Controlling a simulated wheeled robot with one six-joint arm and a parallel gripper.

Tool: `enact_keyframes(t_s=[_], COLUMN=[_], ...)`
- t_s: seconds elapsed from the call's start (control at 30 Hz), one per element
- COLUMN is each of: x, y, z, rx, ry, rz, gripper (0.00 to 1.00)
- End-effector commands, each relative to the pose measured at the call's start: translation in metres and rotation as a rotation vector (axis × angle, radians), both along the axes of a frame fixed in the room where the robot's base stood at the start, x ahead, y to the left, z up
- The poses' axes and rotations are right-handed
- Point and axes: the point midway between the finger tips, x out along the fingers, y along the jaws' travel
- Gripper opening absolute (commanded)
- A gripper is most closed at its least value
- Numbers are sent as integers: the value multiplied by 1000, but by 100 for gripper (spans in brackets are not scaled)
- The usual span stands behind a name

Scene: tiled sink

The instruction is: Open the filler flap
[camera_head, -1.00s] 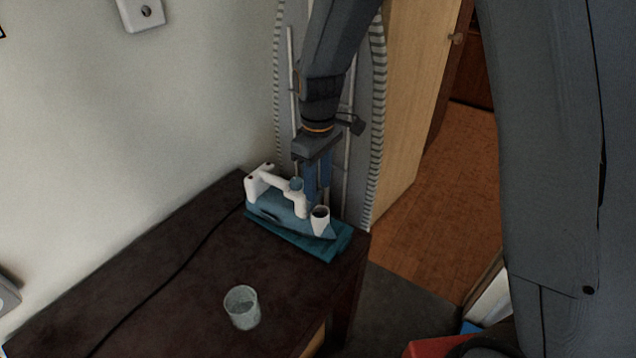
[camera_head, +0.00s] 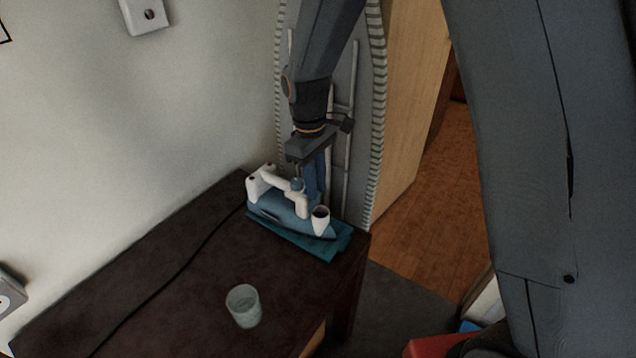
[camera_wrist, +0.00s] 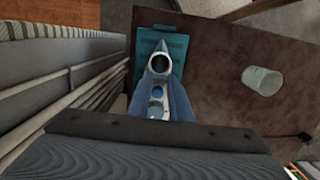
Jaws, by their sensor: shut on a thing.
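A blue iron with a white handle (camera_head: 283,186) stands on a teal pad (camera_head: 328,247) at the table's far corner. Its white filler spout (camera_head: 320,220) at the front shows a dark round top; I cannot tell whether this is the flap or an opening. My gripper (camera_head: 312,190) points down behind the front of the handle, near a blue knob (camera_head: 297,185). In the wrist view the dark round top (camera_wrist: 159,63) lies just beyond the blue fingers, which flank the white part of the iron. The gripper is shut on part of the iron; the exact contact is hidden.
An ironing board (camera_head: 366,130) stands upright close behind my gripper. The middle of the table is otherwise clear.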

Motion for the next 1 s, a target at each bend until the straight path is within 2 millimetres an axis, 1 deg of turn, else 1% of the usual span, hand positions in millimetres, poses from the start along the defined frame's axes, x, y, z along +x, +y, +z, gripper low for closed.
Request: enact_keyframes(t_s=[0.27,0.3,0.4,0.67,0.77,0.87,1.0], x=[1,1,1,1,2,3,4], y=[1,0,0,0,1,2,3], z=[0,0,0,0,5,16,39], rx=[-4,-4,-4,-4,-3,-3,-3], ry=[2,2,2,2,0,-2,-2], rz=[-1,-1,-1,-1,-1,-1,-1], gripper=[0,22,38,38,38,38,38])
